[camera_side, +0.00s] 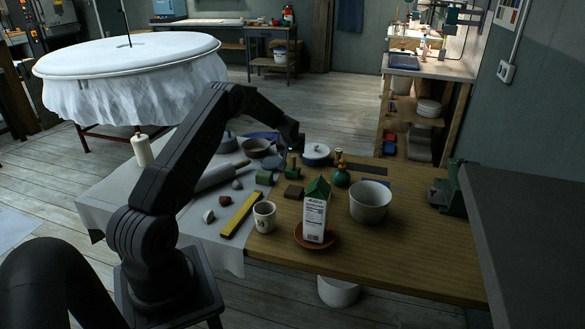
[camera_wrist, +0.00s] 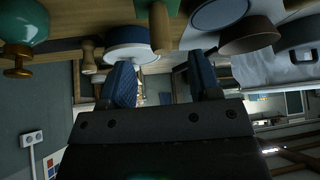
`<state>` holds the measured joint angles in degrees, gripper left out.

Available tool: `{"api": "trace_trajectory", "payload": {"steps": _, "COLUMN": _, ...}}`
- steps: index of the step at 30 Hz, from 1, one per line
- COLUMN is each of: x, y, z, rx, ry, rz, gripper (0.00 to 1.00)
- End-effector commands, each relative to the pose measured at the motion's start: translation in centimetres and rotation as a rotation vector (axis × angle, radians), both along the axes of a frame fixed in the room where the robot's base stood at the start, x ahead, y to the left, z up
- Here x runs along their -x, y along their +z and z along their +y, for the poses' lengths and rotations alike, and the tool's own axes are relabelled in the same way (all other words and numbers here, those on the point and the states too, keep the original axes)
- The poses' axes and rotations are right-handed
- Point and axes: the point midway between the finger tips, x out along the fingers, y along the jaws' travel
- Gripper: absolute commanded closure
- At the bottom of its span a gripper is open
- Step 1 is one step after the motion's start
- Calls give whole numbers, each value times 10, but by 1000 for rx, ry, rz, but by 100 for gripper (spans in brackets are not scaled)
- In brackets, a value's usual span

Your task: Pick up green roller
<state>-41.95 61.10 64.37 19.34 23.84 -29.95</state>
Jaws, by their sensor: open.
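My gripper (camera_side: 293,148) is above and behind the roller in the side view, near the lidded pot. In the wrist view its two blue fingers (camera_wrist: 163,78) stand apart with nothing between them. The fingertips are small and dark in the side view.
A milk carton (camera_side: 314,215), white cup (camera_side: 264,217), white bowl (camera_side: 370,203) and yellow bar (camera_side: 241,215) are nearer the front. The right front of the table is clear.

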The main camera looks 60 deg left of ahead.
Motion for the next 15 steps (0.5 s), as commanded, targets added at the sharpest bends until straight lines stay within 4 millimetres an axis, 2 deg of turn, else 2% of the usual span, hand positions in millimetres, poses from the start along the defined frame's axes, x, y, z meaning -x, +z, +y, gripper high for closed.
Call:
{"api": "trace_trajectory", "payload": {"steps": 5, "x": -2, "y": -9, "z": 4, "rx": 1, "ry": 0, "rz": 1, "gripper": 43}}
{"api": "trace_trajectory", "payload": {"steps": 15, "x": -14, "y": -43, "z": 24, "rx": 0, "ry": -1, "rz": 0, "gripper": 43}}
